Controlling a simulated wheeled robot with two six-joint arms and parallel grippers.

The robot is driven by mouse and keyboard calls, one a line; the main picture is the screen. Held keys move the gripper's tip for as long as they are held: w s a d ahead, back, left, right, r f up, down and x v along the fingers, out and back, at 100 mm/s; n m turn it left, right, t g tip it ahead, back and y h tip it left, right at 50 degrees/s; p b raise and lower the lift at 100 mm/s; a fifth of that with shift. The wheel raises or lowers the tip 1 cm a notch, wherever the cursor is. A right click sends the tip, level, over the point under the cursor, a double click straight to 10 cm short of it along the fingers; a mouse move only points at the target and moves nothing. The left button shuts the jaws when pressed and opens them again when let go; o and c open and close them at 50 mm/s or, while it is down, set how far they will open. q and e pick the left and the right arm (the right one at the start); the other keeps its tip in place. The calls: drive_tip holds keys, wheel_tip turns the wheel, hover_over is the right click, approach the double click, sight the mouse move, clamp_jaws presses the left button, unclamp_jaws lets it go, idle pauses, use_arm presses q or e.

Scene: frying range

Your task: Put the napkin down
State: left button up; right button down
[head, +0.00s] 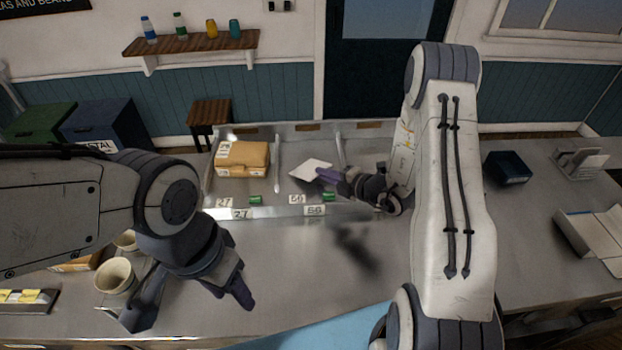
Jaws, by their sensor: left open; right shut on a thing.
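The napkin (312,169) is a small white square. It is at the fingertips of my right gripper (330,177), which is shut on it. The napkin is over the middle compartment of the metal rack (279,160), above the label marked 56; I cannot tell whether it touches the rack floor. My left gripper (187,308) is open and empty, pointing down over the near left of the metal counter (290,270), beside a cream cup.
A tan package (242,158) lies in the rack's left compartment. Cream cups (115,276) stand at the left. A dark blue box (507,167) and an open book (590,232) are on the right. The counter's middle is clear.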

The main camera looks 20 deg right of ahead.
drive_tip(key=c, duration=1.2)
unclamp_jaws()
drive_tip(key=shift+o, duration=0.2)
drive_tip(key=shift+s+r, duration=0.1)
drive_tip(key=p+v, duration=0.2)
drive_tip(key=v, duration=0.4)
drive_tip(key=shift+s+d+r, duration=0.15)
drive_tip(key=shift+s+d, duration=0.1)
drive_tip(key=shift+s+d+r, duration=0.1)
drive_tip(key=shift+s+d, duration=0.1)
drive_tip(key=shift+s, duration=0.3)
drive_tip(key=shift+p, duration=0.3)
wheel_tip(320, 180, up, 7)
drive_tip(key=s+d+p, duration=0.1)
drive_tip(key=s+p, duration=0.1)
drive_tip(key=p, duration=0.4)
drive_tip(key=shift+s+d, duration=0.2)
